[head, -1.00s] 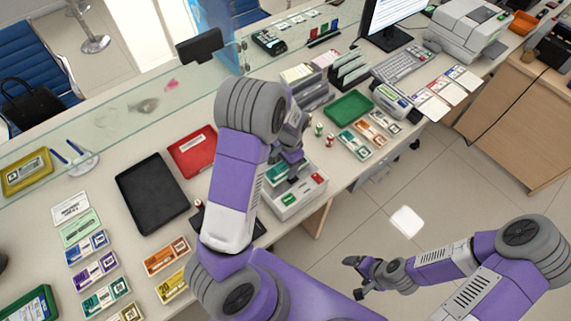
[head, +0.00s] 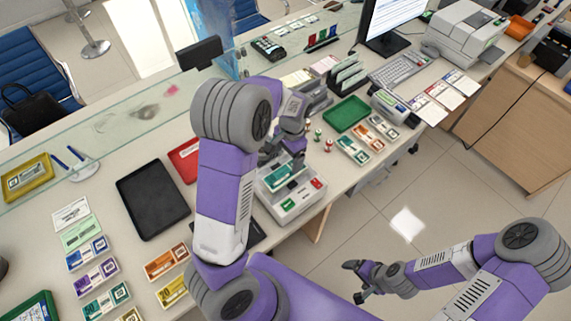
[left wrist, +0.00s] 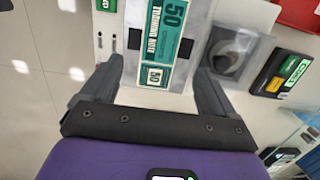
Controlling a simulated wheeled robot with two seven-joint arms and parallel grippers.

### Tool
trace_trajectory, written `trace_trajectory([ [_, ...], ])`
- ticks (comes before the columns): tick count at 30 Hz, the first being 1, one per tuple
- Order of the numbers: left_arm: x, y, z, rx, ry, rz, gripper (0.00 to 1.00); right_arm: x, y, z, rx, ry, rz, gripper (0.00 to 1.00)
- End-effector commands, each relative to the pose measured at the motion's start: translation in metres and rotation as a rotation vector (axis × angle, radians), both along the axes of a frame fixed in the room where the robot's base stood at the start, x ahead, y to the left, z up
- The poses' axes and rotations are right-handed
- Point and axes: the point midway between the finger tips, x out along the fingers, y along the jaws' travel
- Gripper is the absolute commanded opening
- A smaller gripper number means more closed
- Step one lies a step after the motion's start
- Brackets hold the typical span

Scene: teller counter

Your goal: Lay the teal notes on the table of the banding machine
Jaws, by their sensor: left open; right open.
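The teal notes (head: 279,179) lie on the table of the banding machine (head: 291,206), a pale box near the counter's front edge. In the left wrist view the teal notes (left wrist: 166,38) show a "50" print and lie flat on the light machine surface (left wrist: 198,30). My left gripper (head: 287,161) is open just behind and above the notes. In the left wrist view its two fingers (left wrist: 157,90) stand apart on either side of the notes, with no visible grip on them. My right gripper (head: 357,281) is open and empty over the floor, away from the counter.
A black tray (head: 153,203) and a red tray (head: 184,160) lie left of my left arm. A green tray (head: 346,113) and several note bundles (head: 353,150) lie right of the machine. Small stamps (head: 328,145) stand close to the left gripper. More bundles lie at front left.

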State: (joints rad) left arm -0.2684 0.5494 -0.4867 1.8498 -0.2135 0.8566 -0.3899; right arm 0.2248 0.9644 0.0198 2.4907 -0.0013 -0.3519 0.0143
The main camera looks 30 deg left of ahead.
Motion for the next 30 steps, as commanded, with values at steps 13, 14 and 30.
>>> trace_trajectory([
  [13,0.005,-0.002,0.043,0.000,0.000,0.001,0.89,0.000,0.000,0.005,0.000,0.000,0.000,0.89],
  [14,0.005,-0.002,0.043,0.000,0.000,0.001,0.89,0.000,0.000,0.005,0.000,0.000,0.000,0.89],
  [30,0.004,-0.002,0.042,0.000,0.001,0.001,0.89,0.000,0.000,0.005,0.000,0.000,0.000,0.89],
])
